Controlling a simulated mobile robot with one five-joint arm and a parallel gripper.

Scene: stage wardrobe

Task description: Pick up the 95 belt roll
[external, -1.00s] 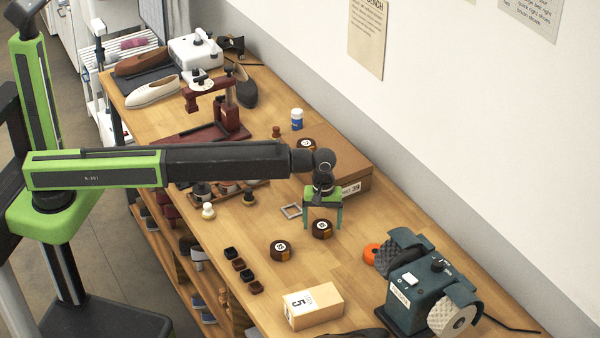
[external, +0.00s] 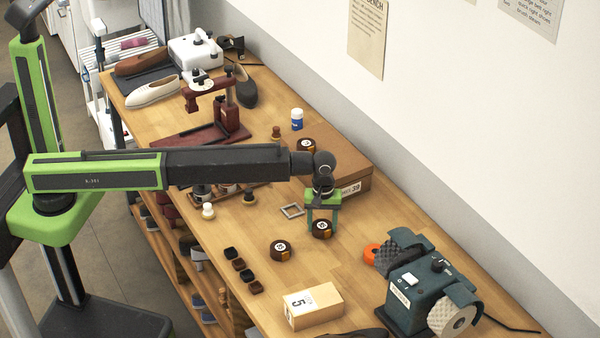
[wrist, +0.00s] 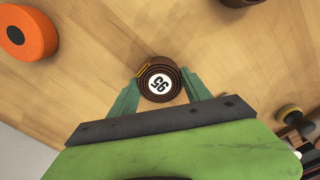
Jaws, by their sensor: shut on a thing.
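The 95 belt roll (wrist: 160,84) is a dark brown coil with a white label reading 95, seen upside down in the wrist view. In the external view the roll (external: 321,229) sits on the wooden bench. My gripper (wrist: 158,93) points down over it, with its green fingers shut on both sides of the roll. In the external view my gripper (external: 322,225) is right at the roll, which looks to be resting on the bench top.
Another belt roll (external: 281,250) lies to the left, and a third (external: 306,145) sits on the brown box (external: 343,165). A square metal frame (external: 292,210), an orange roll (external: 371,253), a grinder (external: 418,285) and a cream box (external: 313,306) are nearby.

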